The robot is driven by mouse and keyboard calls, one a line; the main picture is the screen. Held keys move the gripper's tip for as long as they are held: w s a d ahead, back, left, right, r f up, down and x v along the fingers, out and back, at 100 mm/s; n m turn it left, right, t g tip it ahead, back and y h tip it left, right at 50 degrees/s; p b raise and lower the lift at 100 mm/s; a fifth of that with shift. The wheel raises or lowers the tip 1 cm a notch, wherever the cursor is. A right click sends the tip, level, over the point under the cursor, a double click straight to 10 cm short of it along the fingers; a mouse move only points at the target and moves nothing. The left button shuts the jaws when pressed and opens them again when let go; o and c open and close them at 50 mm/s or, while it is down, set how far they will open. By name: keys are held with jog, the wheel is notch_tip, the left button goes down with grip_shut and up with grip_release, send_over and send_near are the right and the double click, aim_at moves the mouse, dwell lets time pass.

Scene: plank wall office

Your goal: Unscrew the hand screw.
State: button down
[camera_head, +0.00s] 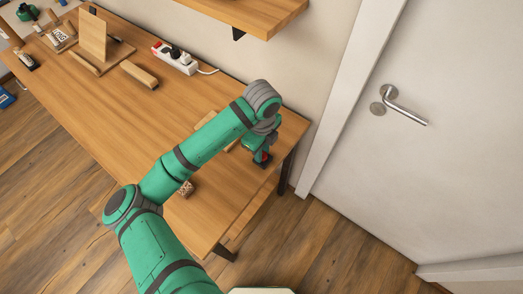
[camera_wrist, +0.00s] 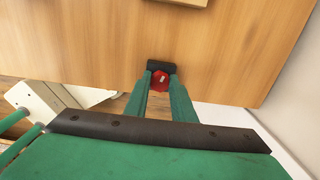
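The hand screw has a red round knob (camera_wrist: 160,81) with a pale mark on its top, seen in the wrist view against a dark bracket (camera_wrist: 161,66) at the table's edge. The red also shows in the head view (camera_head: 262,158) near the table's right end. My gripper (camera_wrist: 160,82) reaches the knob from the edge side, with one green finger close on each side. The fingers look shut on it, with no clear gap showing. The screw's shaft and lower part are hidden.
The wooden table (camera_head: 120,110) has clear room in its middle. A power strip (camera_head: 174,57), a wooden block (camera_head: 138,73) and an upright board (camera_head: 92,36) stand further back. A shelf (camera_head: 262,12) hangs above; a white door (camera_head: 450,140) is right.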

jog(key=n, duration=0.3)
jog(key=shift+s+d+n, duration=0.1)
jog(key=shift+s+n, duration=0.1)
jog(key=shift+n, duration=0.8)
jog(key=shift+w, duration=0.1)
jog(key=shift+n, duration=1.1)
jog(key=shift+d+n, duration=0.1)
jog(key=shift+n, duration=1.1)
jog(key=shift+n, duration=0.3)
